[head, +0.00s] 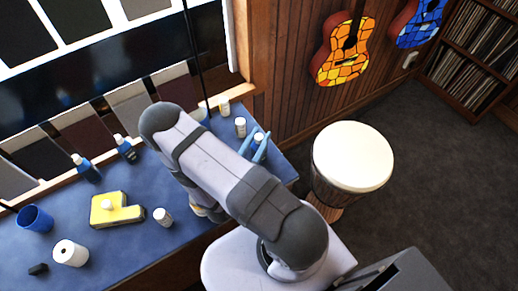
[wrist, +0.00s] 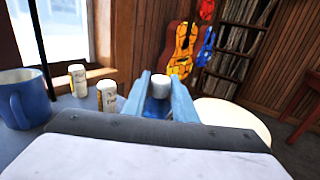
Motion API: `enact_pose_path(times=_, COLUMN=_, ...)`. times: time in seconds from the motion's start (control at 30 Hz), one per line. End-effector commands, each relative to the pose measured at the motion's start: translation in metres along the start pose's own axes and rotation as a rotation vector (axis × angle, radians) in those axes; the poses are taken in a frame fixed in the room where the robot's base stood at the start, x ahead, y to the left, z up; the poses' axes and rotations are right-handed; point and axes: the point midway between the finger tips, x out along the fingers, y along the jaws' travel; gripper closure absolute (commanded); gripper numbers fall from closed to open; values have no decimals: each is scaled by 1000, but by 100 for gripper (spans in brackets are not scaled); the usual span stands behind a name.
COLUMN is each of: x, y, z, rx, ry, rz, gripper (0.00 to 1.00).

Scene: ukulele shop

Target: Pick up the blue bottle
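My gripper (head: 258,145) is at the right end of the blue counter. Its two light-blue fingers stand apart on either side of a bottle with a white cap (head: 259,138). In the wrist view, my gripper (wrist: 163,88) has the white cap (wrist: 180,68) showing at the fingertips, with blue between the fingers. The fingers hide most of the bottle's body, and I cannot tell whether they press on it. Two other blue bottles with white caps, one to the left (head: 86,169) and one nearer my arm (head: 126,149), stand along the counter's back edge.
White bottles (head: 240,127) (head: 224,106) stand just left of the gripper. A blue mug (head: 35,218), yellow block (head: 128,214), white roll (head: 70,253) and white bottle (head: 163,217) are on the counter (head: 175,250). A drum (head: 353,156) stands past its right end.

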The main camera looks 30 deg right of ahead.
Motion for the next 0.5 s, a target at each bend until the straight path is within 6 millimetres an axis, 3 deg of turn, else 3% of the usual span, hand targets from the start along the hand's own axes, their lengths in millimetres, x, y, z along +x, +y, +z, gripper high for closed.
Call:
enact_pose_path(times=0.03, x=0, y=0, z=0, rx=0, ry=0, rz=0, gripper=88)
enact_pose_path(times=0.1, x=0, y=0, z=0, rx=0, ry=0, rz=0, gripper=100)
enact_pose_path(times=0.5, x=0, y=0, z=2, rx=1, ry=-1, rz=0, gripper=100)
